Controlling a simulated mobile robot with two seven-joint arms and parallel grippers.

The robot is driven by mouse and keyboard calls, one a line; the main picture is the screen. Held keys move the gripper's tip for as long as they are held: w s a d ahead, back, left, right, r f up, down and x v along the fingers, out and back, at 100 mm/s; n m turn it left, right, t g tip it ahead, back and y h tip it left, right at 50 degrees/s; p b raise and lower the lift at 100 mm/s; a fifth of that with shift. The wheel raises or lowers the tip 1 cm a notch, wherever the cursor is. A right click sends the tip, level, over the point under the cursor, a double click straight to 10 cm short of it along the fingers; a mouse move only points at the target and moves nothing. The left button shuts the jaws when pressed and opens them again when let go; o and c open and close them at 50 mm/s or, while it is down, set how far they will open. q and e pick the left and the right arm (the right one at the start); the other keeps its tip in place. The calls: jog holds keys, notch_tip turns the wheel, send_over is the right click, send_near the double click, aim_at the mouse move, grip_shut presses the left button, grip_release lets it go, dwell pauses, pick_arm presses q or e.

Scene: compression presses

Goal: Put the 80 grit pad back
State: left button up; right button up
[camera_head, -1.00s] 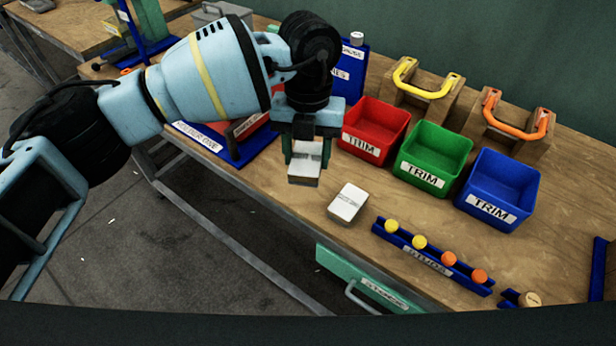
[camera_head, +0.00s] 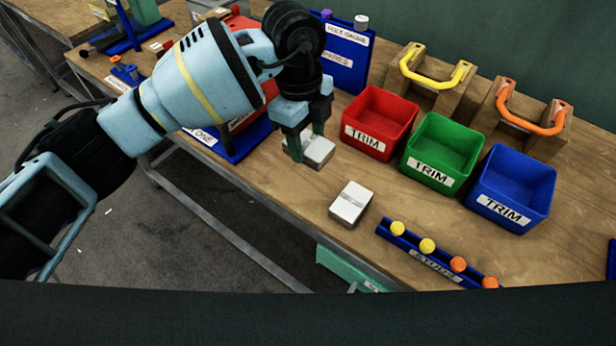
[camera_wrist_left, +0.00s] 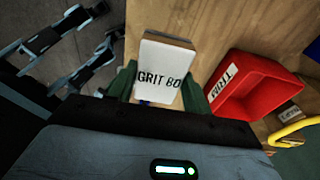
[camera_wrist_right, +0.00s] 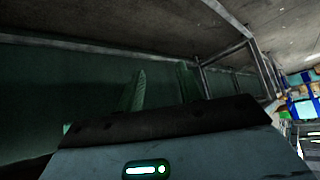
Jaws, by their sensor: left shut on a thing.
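My left gripper (camera_head: 305,148) is shut on the 80 grit pad (camera_head: 320,151), a white-topped block, at the bench's front edge left of the red bin. In the left wrist view the pad (camera_wrist_left: 160,75) reads "GRIT 80" and sits between the two green fingers (camera_wrist_left: 160,92). I cannot tell whether it touches the bench. A second white-topped pad (camera_head: 351,201) lies on the bench to the right and nearer; its label is unreadable. My right gripper (camera_wrist_right: 160,90) shows only in its wrist view, its fingers apart with nothing visible between them.
Red (camera_head: 378,124), green (camera_head: 440,150) and blue (camera_head: 511,190) TRIM bins stand right of the pads. A blue rack (camera_head: 435,262) with yellow and orange studs lies in front. A blue-based red holder (camera_head: 240,148) is on the left. Bare wood surrounds the second pad.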

pick_arm(q)
jog(key=shift+f+b, duration=0.3)
jog(key=shift+f, duration=4.55)
jog(key=shift+f, duration=0.1)
jog(key=o, duration=0.9)
jog(key=shift+o, duration=0.2)
jog(key=r, duration=0.8)
jog(key=w+a+r, duration=0.1)
jog(key=r, duration=0.3)
jog(key=shift+a+p, duration=0.1)
jog(key=shift+p, duration=0.3)
